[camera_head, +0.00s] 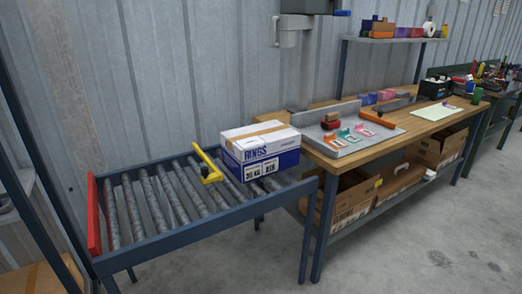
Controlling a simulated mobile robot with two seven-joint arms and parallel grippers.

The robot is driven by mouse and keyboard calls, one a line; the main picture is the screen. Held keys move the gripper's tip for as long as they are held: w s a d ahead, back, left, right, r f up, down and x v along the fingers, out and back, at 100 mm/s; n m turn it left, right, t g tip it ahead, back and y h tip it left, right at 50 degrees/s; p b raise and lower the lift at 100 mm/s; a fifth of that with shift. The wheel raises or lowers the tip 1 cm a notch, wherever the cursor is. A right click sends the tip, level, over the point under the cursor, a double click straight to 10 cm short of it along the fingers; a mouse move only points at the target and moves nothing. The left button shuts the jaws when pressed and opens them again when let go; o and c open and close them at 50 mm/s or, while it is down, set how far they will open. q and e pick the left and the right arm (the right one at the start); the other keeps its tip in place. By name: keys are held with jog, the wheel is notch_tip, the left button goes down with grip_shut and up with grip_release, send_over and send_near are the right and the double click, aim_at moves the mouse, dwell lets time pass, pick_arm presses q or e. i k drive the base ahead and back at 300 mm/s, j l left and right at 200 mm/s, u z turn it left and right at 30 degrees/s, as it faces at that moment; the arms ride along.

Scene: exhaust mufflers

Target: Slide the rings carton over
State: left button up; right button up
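The rings carton (262,152) is a white and blue box with "RINGS" printed on its front and tape along its top. It sits on the right end of the roller conveyor (180,233), close to the workbench. A yellow bar (206,162) with a dark knob lies across the rollers just left of the carton. I cannot tell whether it touches the carton. Neither of my grippers shows in the head view.
Bare rollers run left from the yellow bar to a red end plate (94,215). The wooden workbench (318,154) at the right holds a grey fixture plate (352,150) with small colored parts. Open cardboard boxes (350,200) stand on its lower shelf. The floor in front is clear.

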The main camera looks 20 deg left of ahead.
aim_at(261, 149)
jog(key=i+l+u, duration=0.2)
jog(key=i+l, duration=0.2)
jog(key=l, duration=0.2)
jog(key=i+l+u, duration=0.1)
jog(key=l, duration=0.25)
jog(key=i+l+u, duration=0.1)
jog(key=i+l, duration=0.15)
jog(key=i+l+u, duration=0.1)
jog(key=l, duration=0.35)
jog(key=i+l+u, duration=0.1)
jog(key=l, duration=0.25)
jog(key=i+l+u, duration=0.1)
jog(key=i+l, duration=0.15)
jog(key=l, duration=0.15)
jog(key=i+l+u, duration=0.15)
jog(key=l, duration=0.25)
